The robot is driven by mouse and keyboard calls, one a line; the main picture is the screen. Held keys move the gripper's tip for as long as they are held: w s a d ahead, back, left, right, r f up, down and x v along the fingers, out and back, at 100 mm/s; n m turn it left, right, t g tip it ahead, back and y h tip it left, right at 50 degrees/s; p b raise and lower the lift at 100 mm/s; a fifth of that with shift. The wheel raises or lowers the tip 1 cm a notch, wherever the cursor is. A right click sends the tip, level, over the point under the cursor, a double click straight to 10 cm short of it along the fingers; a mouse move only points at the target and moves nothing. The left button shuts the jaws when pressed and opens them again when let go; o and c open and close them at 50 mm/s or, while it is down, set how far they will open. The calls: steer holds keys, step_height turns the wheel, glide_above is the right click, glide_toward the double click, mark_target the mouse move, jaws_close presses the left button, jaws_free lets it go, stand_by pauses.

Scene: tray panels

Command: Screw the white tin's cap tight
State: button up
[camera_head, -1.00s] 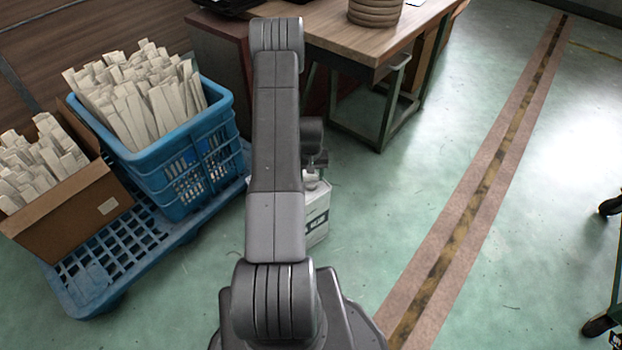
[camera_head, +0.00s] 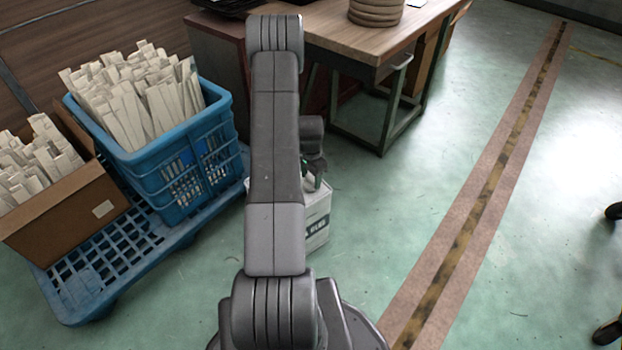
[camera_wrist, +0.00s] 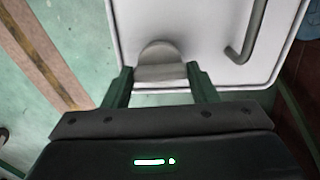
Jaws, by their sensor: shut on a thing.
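The white tin (camera_head: 318,215) stands on the green floor, partly hidden behind my arm in the head view. Its white top (camera_wrist: 200,35) fills the upper part of the wrist view, with a grey bent handle (camera_wrist: 250,32) on it. The round grey cap (camera_wrist: 160,62) is near the edge of the top. My gripper (camera_wrist: 160,80) has its two green fingers on either side of the cap, shut on it. In the head view my gripper (camera_head: 315,178) is small and partly hidden above the tin.
A blue crate (camera_head: 190,165) of pale strips and a cardboard box (camera_head: 70,215) stand on a blue pallet (camera_head: 90,270) at left. A wooden table (camera_head: 350,40) is behind.

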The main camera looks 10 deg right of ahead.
steer(key=m+b, duration=0.1)
steer(key=m, duration=0.3)
steer(key=shift+m, duration=0.3)
steer(key=m, duration=0.4)
steer(key=shift+w, duration=0.1)
steer(key=m+b, duration=0.1)
steer(key=m, duration=0.4)
steer(key=shift+m, duration=2.3)
steer(key=o, duration=1)
steer(key=shift+r, duration=0.1)
